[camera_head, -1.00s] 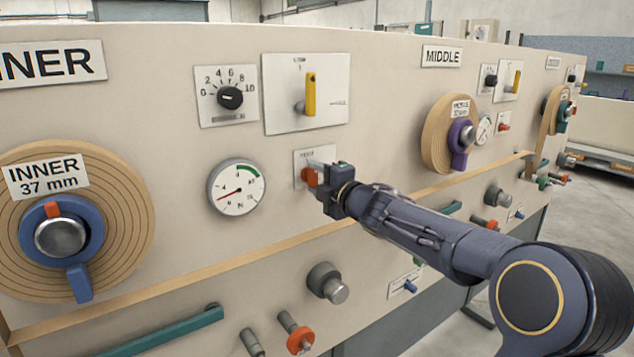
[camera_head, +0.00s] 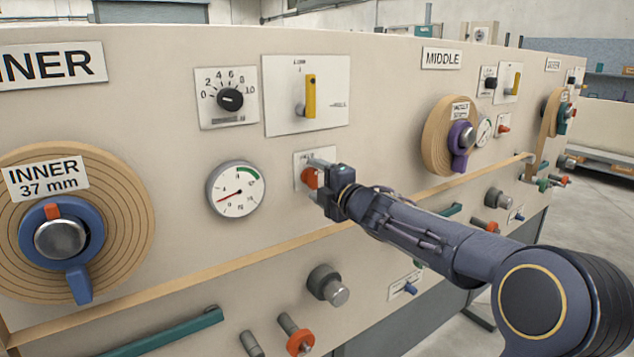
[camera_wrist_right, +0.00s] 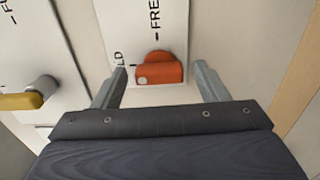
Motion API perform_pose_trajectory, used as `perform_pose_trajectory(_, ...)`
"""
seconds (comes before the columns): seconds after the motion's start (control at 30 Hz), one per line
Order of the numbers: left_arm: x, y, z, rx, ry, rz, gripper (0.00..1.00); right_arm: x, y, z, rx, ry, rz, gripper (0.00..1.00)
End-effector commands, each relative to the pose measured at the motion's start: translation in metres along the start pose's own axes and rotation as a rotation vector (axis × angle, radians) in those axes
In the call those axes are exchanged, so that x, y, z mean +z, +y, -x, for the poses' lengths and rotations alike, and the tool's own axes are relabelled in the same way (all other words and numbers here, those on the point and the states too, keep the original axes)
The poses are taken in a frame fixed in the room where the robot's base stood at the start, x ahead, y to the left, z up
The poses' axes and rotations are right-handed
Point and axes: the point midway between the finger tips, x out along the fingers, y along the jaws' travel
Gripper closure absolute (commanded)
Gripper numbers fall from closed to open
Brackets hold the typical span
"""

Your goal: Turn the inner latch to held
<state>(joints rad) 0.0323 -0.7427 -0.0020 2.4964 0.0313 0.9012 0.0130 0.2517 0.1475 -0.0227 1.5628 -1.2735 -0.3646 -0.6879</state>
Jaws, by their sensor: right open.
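The inner latch (camera_head: 308,179) is a small orange-red knob on a white plate on the beige panel, right of the round gauge. In the right wrist view the latch (camera_wrist_right: 158,70) shows a raised bar lying roughly crosswise, with a pale dot at its left end. The plate (camera_wrist_right: 174,20) reads FREE above the knob and a partly hidden word ending in LD at its left. My right gripper (camera_wrist_right: 160,84) is open, with one finger on each side of the latch and a gap at both sides. In the head view the gripper (camera_head: 322,178) partly covers the latch. My left gripper is not in view.
A yellow lever (camera_head: 310,94) stands on a larger plate above the latch, and a black dial (camera_head: 230,99) is left of it. A wooden strip (camera_head: 270,243) runs below. A grey knob (camera_head: 328,283) juts out lower down.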

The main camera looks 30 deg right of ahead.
Motion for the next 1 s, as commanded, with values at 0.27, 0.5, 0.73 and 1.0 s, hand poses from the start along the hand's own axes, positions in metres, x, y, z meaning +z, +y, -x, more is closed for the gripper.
perform_pose_trajectory(0.27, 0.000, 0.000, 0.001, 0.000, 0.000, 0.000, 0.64, 0.001, 0.001, 0.043, 0.001, -0.002, 0.002, 0.33)
perform_pose_trajectory(0.5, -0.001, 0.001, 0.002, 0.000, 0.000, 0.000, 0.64, 0.000, 0.000, 0.072, 0.000, -0.001, 0.002, 0.33)
perform_pose_trajectory(0.73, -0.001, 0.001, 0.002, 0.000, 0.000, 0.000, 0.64, 0.000, -0.001, 0.076, -0.001, 0.000, 0.001, 0.33)
perform_pose_trajectory(1.0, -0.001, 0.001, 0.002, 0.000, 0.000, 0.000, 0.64, 0.000, -0.001, 0.076, -0.001, 0.000, 0.001, 0.33)
